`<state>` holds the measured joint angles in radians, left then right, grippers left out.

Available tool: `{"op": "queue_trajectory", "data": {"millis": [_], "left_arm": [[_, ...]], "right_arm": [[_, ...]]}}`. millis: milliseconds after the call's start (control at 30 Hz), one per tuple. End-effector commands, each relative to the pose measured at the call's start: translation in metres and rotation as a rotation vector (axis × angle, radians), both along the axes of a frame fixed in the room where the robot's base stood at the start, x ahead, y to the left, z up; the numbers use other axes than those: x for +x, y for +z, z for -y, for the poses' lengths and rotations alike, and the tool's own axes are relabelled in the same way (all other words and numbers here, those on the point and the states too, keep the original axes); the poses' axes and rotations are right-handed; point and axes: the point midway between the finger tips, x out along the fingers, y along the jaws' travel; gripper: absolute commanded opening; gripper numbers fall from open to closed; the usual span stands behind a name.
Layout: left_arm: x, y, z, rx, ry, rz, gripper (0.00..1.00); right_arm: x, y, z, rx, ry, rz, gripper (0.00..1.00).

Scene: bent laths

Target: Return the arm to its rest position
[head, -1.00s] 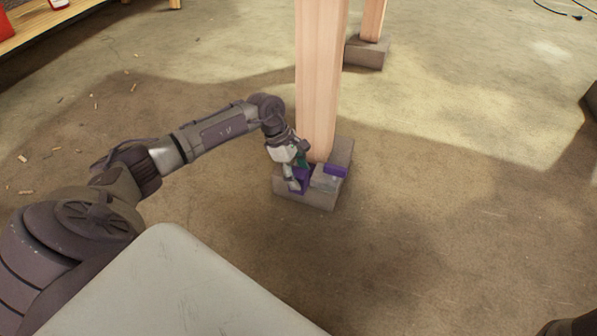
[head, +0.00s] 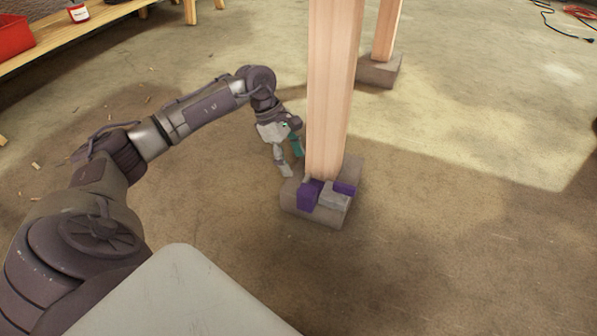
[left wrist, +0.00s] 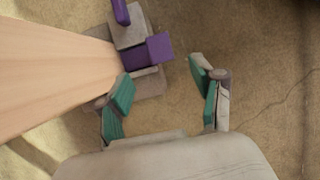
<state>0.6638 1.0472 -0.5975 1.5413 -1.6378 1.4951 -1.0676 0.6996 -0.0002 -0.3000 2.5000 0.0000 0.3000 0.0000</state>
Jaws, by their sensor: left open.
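My left gripper (head: 291,170) is open and empty, just left of the wooden post's foot in the head view. The wooden post (head: 331,100) stands upright on a grey block (head: 298,212). A purple piece (head: 308,195) sits on the block by the post's foot, and it also shows in the left wrist view (left wrist: 160,47). A grey piece (head: 333,201) and a second purple piece (head: 345,189) lie beside it. My right gripper is not in view.
A second post (head: 386,28) stands on its own block (head: 379,71) behind. Cables lie on the floor at the upper right. Floor around the arm is mostly clear.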

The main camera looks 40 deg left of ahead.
Motion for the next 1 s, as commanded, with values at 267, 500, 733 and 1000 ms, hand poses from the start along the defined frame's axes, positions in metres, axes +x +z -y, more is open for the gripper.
{"op": "queue_trajectory", "data": {"millis": [267, 500, 733, 1000], "left_arm": [[-0.001, 0.008, -0.003, 0.0, 0.0, 0.0, 0.67], [-0.001, 0.008, -0.003, 0.0, 0.0, 0.0, 0.67], [-0.002, 0.009, 0.004, -0.017, -0.003, -0.005, 0.67], [-0.043, 0.039, 0.137, -0.384, -0.031, -0.146, 0.67]], "right_arm": [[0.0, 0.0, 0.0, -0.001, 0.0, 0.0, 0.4], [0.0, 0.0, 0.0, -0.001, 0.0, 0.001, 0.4], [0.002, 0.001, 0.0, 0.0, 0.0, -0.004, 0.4], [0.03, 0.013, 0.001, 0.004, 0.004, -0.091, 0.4]]}}
